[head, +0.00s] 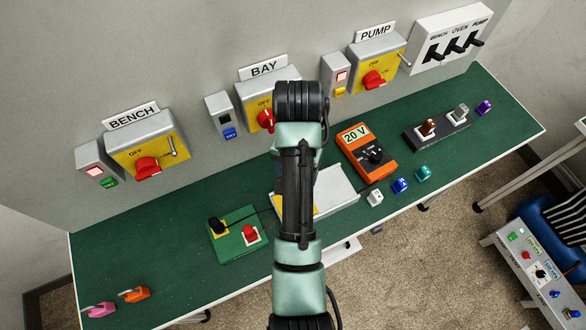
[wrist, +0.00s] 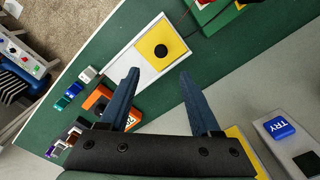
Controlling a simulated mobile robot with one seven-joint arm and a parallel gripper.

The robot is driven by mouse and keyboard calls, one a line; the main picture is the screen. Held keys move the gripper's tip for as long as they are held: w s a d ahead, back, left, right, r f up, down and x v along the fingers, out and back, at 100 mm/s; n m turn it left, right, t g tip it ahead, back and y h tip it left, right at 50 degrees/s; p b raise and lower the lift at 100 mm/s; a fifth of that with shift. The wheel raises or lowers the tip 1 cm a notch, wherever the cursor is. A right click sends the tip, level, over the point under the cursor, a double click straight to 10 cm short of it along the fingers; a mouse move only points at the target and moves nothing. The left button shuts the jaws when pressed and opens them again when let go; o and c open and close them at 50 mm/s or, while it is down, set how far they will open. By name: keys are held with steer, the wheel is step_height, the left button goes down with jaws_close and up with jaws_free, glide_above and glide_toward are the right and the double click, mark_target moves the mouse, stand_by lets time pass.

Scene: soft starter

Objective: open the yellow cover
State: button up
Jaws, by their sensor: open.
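A yellow square cover with a round black knob (wrist: 162,46) lies flat on a white box (wrist: 147,80) in the wrist view. In the head view my arm hides most of the cover, and only a yellow sliver (head: 278,208) shows beside the white box (head: 338,190). My gripper (wrist: 160,74) is open and empty. Its two fingers point toward the box, with the cover beyond the fingertips and apart from them. The gripper itself is hidden behind my arm in the head view.
A green board with a red switch (head: 250,233) lies left of the box. An orange meter (head: 367,150) and several small coloured blocks are to its right. Yellow-faced switch boxes, including BAY (head: 250,100), stand along the wall.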

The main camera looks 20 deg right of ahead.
step_height(320, 180, down, 12)
steer(key=shift+w+f, duration=0.1)
steer(key=shift+w, duration=0.05)
stand_by(0.3)
jaws_close()
stand_by(1.3)
